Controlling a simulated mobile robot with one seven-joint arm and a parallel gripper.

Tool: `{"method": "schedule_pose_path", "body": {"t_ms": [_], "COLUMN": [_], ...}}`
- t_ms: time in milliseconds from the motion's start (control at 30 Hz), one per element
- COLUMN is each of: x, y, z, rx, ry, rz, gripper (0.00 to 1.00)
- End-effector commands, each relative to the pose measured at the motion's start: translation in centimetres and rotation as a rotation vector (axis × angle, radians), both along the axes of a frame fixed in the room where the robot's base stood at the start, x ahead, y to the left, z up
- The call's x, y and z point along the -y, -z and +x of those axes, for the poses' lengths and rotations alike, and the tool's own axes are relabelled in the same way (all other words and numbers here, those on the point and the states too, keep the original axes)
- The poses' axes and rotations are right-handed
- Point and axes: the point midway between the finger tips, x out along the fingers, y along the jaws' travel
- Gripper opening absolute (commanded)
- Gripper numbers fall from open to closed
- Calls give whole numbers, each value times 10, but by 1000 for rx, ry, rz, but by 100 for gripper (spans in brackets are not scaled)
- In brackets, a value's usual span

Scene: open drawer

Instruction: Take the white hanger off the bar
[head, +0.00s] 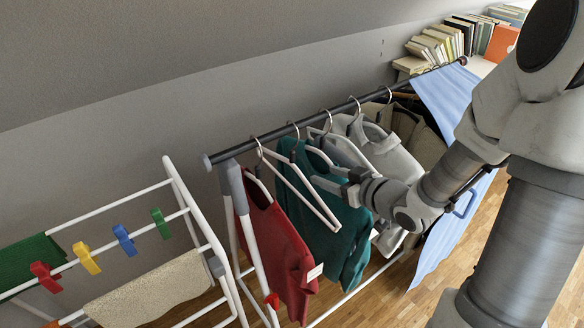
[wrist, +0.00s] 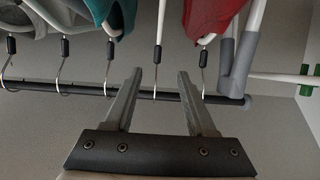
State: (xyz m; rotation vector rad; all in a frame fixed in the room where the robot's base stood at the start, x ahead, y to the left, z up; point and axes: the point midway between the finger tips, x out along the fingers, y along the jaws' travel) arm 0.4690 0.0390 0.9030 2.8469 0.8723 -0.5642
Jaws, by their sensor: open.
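The empty white hanger (head: 300,188) hangs by its metal hook from the dark bar (head: 238,146), between a red garment and a teal garment. In the wrist view the scene is upside down; the white hanger's hook and black neck (wrist: 157,59) show between my finger lines, with the bar (wrist: 175,95) behind. My gripper (head: 318,169) is open and empty. In the head view its fingertips point left towards the hanger, in front of the teal garment, and look short of the hook. In the wrist view my fingers (wrist: 157,82) lie on either side of the hook.
A red garment (head: 280,245) hangs left of the white hanger and a teal garment (head: 338,225) right of it, both close. Grey garments (head: 390,155) and a blue cloth (head: 450,100) hang further right. A white drying rack (head: 190,215) with coloured pegs stands at left.

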Motion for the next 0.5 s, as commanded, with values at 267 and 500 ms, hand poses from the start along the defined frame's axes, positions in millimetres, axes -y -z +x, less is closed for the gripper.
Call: {"method": "schedule_pose_path", "body": {"t_ms": [267, 500], "x": [-32, -53], "y": [26, 41], "z": [46, 78], "rx": [0, 0], "ry": [-4, -1], "rz": [-2, -2], "gripper": [56, 56]}}
